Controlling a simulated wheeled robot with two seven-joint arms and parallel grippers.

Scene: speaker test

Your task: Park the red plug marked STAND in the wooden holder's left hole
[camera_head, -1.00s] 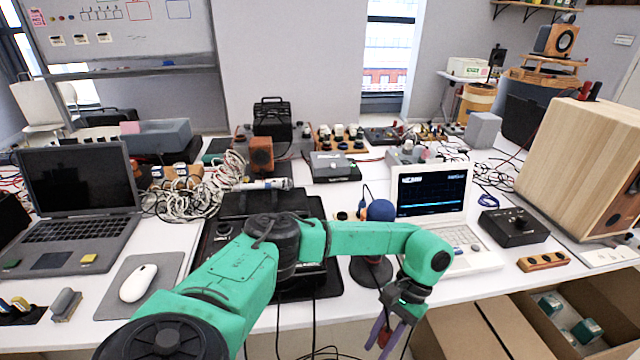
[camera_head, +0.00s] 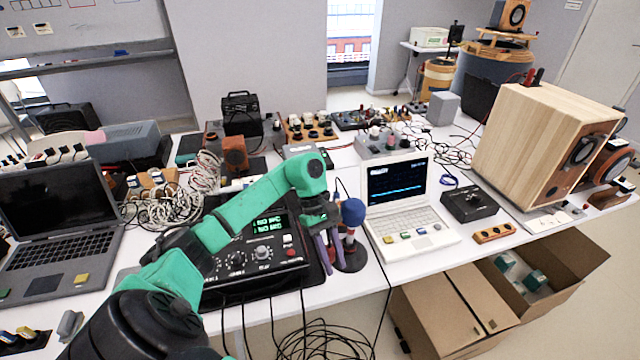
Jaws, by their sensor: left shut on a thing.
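My left gripper (camera_head: 332,262) has purple fingers pointing down, in front of the black device and beside the blue-topped microphone (camera_head: 353,212). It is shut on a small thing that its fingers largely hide. The small wooden holder (camera_head: 494,233) with dark holes lies near the table's front edge, right of the white laptop. The gripper is well to its left. My right gripper is not in view.
The white laptop (camera_head: 410,209) stands between gripper and holder. A black box with a knob (camera_head: 468,204) is behind the holder, a large wooden speaker (camera_head: 530,140) to its right. Black cables (camera_head: 320,335) hang in front.

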